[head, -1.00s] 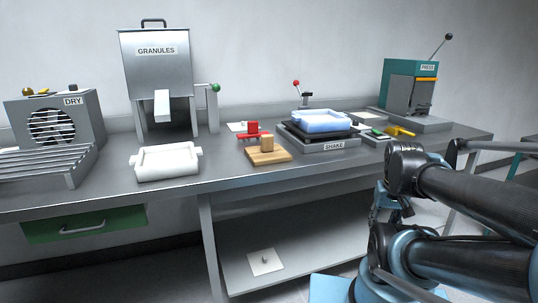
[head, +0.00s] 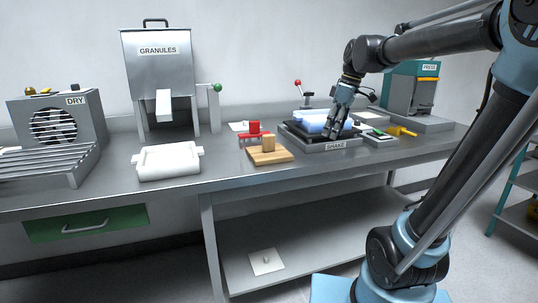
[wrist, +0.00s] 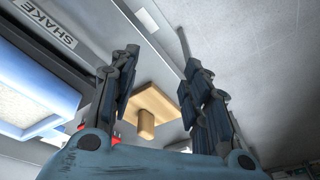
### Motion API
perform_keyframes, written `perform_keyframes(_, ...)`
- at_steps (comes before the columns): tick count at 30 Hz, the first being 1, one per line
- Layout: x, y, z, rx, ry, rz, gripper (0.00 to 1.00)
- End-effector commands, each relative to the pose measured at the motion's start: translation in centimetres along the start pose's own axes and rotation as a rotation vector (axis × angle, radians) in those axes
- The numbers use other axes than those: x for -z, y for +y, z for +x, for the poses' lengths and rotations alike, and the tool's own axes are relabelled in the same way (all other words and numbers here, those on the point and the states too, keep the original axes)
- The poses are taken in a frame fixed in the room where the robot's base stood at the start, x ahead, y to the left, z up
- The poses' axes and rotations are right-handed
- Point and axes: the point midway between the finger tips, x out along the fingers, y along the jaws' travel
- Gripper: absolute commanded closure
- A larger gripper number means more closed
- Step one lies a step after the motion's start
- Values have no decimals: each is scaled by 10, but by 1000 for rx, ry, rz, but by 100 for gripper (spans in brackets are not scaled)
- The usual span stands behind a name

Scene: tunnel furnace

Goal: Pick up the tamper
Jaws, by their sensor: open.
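The tamper (head: 270,156) is a flat wooden plate with an upright wooden grip. It stands on the bench, left of the SHAKE unit in the head view. My gripper (head: 331,132) is in front of the blue tray on the SHAKE unit, right of the tamper and apart from it. In the wrist view, my gripper (wrist: 161,56) is open with nothing between its fingers. The tamper (wrist: 160,97) shows beyond and between the spread fingers, its grip pointing down in the picture. My gripper hides part of the blue tray in the head view.
A red stand (head: 254,132) is close behind the tamper. The blue tray (head: 312,118) sits on the SHAKE unit (head: 335,146). A white mould (head: 168,164) lies to the left, before the GRANULES hopper (head: 158,75). The bench front between mould and tamper is clear.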

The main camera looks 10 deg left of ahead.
Motion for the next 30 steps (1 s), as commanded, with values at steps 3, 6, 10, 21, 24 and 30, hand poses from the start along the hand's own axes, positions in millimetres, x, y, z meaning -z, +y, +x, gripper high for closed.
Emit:
perform_keyframes(3,47,12,-14,42,16,-171,57)
perform_keyframes(6,85,20,-23,78,33,-319,57)
perform_keyframes(10,133,26,-31,121,60,-504,57)
perform_keyframes(21,211,30,-36,187,116,-808,57)
perform_keyframes(24,215,28,-31,190,120,-825,57)
perform_keyframes(30,216,22,0,190,121,-825,57)
